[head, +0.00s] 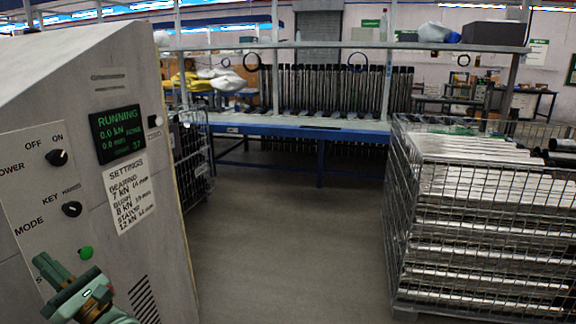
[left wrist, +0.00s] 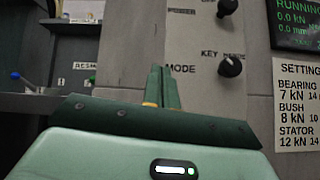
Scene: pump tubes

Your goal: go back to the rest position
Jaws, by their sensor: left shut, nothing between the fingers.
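My left gripper (head: 58,284) is at the lower left of the head view, in front of the machine's control panel (head: 32,178). Its fingers are together and hold nothing. In the left wrist view the closed fingers (left wrist: 162,88) point up towards the panel near the word MODE. The panel carries a power knob (head: 57,157), a mode knob (head: 72,209) and a green button (head: 86,253), which is just above and right of the gripper. The display (head: 117,135) reads RUNNING, 0.0 kN. My right gripper is not in view.
The machine cabinet (head: 150,215) fills the left side. A wire cage (head: 480,230) with stacked metal tubes stands at the right. A blue workbench (head: 290,128) with a rack of upright tubes (head: 340,90) is at the back. The grey floor (head: 285,240) between them is clear.

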